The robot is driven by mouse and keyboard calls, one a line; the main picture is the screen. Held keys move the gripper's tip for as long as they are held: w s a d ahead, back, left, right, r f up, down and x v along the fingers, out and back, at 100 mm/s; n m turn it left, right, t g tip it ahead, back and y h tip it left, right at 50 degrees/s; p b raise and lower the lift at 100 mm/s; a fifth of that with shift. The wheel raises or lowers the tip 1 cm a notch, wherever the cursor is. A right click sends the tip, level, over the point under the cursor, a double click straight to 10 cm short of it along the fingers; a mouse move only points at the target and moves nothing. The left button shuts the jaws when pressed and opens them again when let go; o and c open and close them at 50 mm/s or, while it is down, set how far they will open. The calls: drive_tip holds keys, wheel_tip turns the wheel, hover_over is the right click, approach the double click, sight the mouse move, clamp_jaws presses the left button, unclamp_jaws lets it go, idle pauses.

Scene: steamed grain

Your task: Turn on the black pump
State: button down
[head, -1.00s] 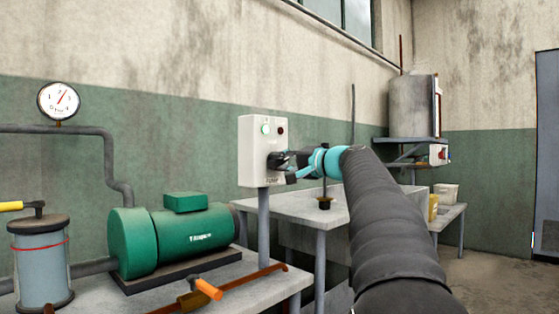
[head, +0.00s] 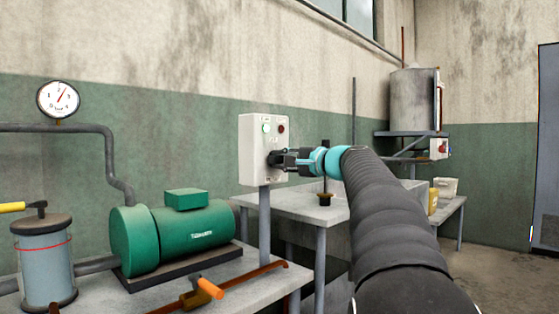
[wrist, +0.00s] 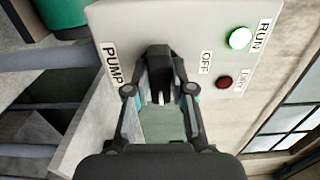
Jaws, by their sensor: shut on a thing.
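The control box (head: 256,150) is a pale grey box on a post, left of my gripper (head: 285,160) in the head view. In the wrist view the box (wrist: 200,40) carries a PUMP label and a black knob (wrist: 158,60). My gripper (wrist: 160,96) is shut on that knob, one finger on each side. A RUN lamp (wrist: 239,38) glows white-green, and a red lamp (wrist: 223,82) looks dark. An OFF label (wrist: 206,61) is beside the knob. The knob's exact setting is hard to tell. The pump unit (head: 175,236) on the bench looks green, not black.
A pressure gauge (head: 58,99) sits on a pipe at the left. An orange-handled valve (head: 208,288) and a grey cylinder (head: 45,262) are on the near bench. A grey tank (head: 412,100) is on a wall shelf behind. The floor at right is clear.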

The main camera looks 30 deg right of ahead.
drive_tip(key=shift+d+r, duration=0.1)
drive_tip(key=shift+d, duration=0.1)
drive_tip(key=c, duration=1)
unclamp_jaws()
drive_tip(key=shift+s+d, duration=0.1)
drive_tip(key=shift+d, duration=0.05)
drive_tip(key=shift+a, duration=0.2)
drive_tip(key=v, duration=1.2)
